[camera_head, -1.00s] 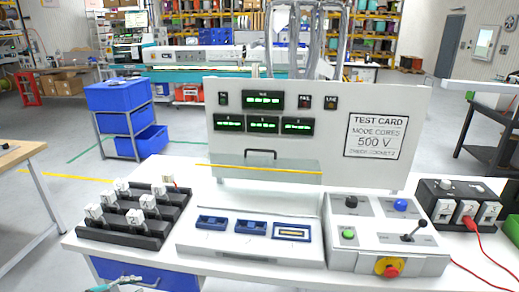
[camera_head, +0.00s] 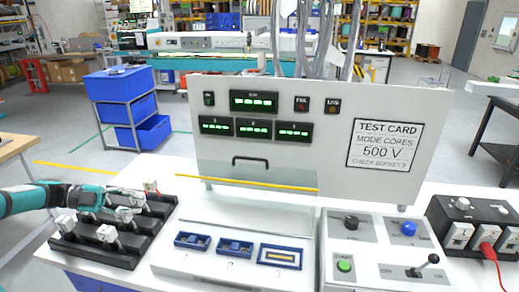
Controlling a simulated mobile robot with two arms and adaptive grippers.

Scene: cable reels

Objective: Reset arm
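My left gripper (camera_head: 118,198) comes in from the left on a teal arm and is over the black rack (camera_head: 95,252). White connectors with grey bodies stand in the rack, such as one at the front (camera_head: 108,234). The fingers overlap some connectors in the picture. I cannot tell whether they touch or hold one. My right gripper is not in view.
The white test panel (camera_head: 385,100) stands behind a base with blue sockets (camera_head: 235,247). A control box (camera_head: 375,245) with a knob, buttons and lever is at right, beside a black socket box (camera_head: 470,225) with a red cable. Blue bins (camera_head: 122,84) stand behind.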

